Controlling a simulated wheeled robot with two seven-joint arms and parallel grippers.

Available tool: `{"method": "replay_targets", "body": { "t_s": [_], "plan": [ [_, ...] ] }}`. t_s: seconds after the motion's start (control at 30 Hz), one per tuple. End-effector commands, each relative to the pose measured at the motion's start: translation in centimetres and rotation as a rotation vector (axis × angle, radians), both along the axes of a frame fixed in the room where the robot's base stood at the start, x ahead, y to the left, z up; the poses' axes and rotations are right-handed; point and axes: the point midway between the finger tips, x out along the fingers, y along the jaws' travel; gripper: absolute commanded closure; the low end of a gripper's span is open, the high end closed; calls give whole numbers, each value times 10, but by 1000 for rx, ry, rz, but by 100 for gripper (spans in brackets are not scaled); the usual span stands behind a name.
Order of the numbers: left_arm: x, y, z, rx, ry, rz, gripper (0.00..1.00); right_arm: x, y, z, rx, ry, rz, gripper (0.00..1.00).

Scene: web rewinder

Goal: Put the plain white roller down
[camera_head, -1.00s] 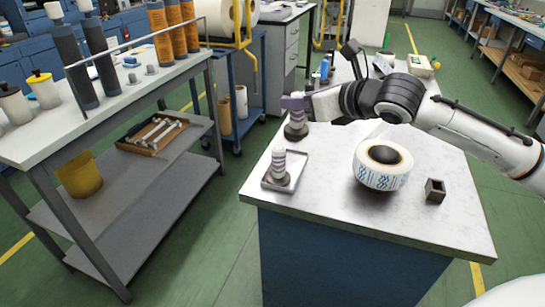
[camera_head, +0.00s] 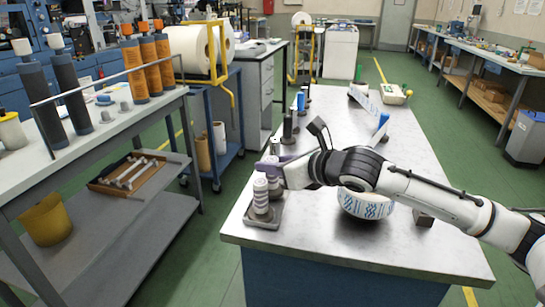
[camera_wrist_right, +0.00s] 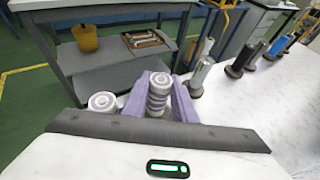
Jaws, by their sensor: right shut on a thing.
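My right gripper (camera_head: 272,168) is shut on a pale roller (camera_wrist_right: 158,95), which stands upright between the purple fingers in the right wrist view. It looks white with grey bands. In the head view the fingers and the other roller partly hide it. A second pale roller (camera_head: 261,192) stands on a small grey tray (camera_head: 272,221) at the bench's near left corner. It also shows left of the fingers in the right wrist view (camera_wrist_right: 102,102). The held roller is close behind it, at the tray's far side; I cannot tell whether its foot touches the tray. My left gripper is not in view.
A white tape roll with blue print (camera_head: 366,205) lies under my right forearm, beside a small dark block (camera_head: 423,217). Behind the gripper stand silver (camera_wrist_right: 200,75), black (camera_wrist_right: 246,60) and blue (camera_wrist_right: 281,42) rollers in a row. The bench's front (camera_head: 310,235) is clear.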

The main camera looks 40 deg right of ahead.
Motion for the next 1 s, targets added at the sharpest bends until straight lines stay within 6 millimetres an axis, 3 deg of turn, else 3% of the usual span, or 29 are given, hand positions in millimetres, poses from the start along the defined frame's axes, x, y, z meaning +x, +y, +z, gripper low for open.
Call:
{"method": "replay_targets", "body": {
  "t_s": [0.3, 0.33, 0.43, 0.77, 1.0],
  "plan": [
    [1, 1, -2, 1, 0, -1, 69, 2, 0, -1, -2, -20, 2, 100],
    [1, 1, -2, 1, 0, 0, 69, 0, 0, -10, -1, 0, -1, 74],
    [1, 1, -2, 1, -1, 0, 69, 0, 0, -10, -1, 0, -1, 57],
    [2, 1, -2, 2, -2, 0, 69, -1, -1, -9, -2, 0, -1, 57],
    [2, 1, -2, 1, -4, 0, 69, -20, -5, -3, -7, 2, -4, 57]
  ]
}}
